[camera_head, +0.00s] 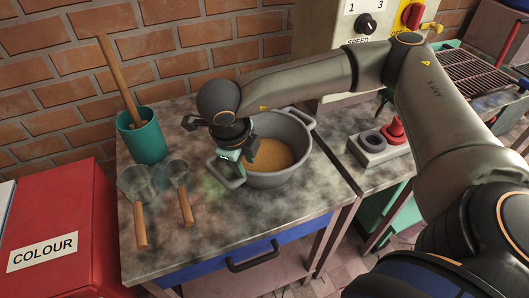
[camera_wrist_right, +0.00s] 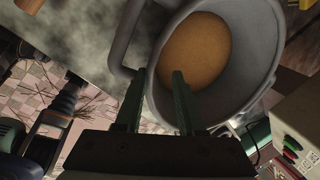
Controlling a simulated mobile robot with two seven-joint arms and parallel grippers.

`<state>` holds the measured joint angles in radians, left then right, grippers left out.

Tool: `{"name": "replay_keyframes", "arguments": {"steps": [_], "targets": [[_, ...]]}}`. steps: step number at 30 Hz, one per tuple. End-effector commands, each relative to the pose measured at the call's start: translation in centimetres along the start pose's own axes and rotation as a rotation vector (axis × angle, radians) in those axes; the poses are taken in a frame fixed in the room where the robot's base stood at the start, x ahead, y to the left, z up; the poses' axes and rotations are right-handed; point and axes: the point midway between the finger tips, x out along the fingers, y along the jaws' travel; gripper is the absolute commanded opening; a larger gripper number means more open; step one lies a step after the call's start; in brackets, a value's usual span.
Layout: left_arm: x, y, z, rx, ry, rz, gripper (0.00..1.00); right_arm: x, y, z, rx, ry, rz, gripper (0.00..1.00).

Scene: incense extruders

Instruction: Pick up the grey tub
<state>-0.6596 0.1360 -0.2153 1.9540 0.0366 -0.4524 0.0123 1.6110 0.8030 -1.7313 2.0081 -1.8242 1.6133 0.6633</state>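The grey tub (camera_head: 272,180) stands upright on the mottled worktop, holding a brown-yellow powder (camera_head: 272,155). It has a loop handle on its left side (camera_head: 226,176) and another at the upper right. My right gripper (camera_head: 243,158) is at the tub's left rim, beside the left handle. In the right wrist view the tub (camera_wrist_right: 233,92) fills the upper right. The green fingers of my right gripper (camera_wrist_right: 157,78) are apart there, one near the handle (camera_wrist_right: 121,45) and one over the tub's rim. I cannot tell whether they touch it. My left gripper is not in view.
A green cup (camera_head: 143,142) with a wooden-handled tool and two wooden-handled scoops (camera_head: 177,172) lie left of the tub. A red COLOUR box (camera_head: 62,225) is at the far left. A control box (camera_head: 345,45) and grey block (camera_head: 377,150) stand to the right.

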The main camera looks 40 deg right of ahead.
Motion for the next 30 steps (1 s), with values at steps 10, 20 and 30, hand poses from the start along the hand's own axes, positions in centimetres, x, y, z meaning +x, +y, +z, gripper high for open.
{"name": "replay_keyframes", "arguments": {"steps": [10, 20, 30], "targets": [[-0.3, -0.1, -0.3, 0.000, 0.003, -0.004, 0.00, 4.1, 0.5, -0.2, -0.001, 0.003, 0.002, 0.38], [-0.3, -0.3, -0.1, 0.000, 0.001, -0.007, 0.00, 5.7, 0.5, -0.1, 0.000, 0.000, 0.002, 0.38], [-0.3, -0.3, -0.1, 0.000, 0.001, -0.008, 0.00, 5.6, 0.5, -0.1, -0.001, 0.000, 0.002, 0.08]]}}
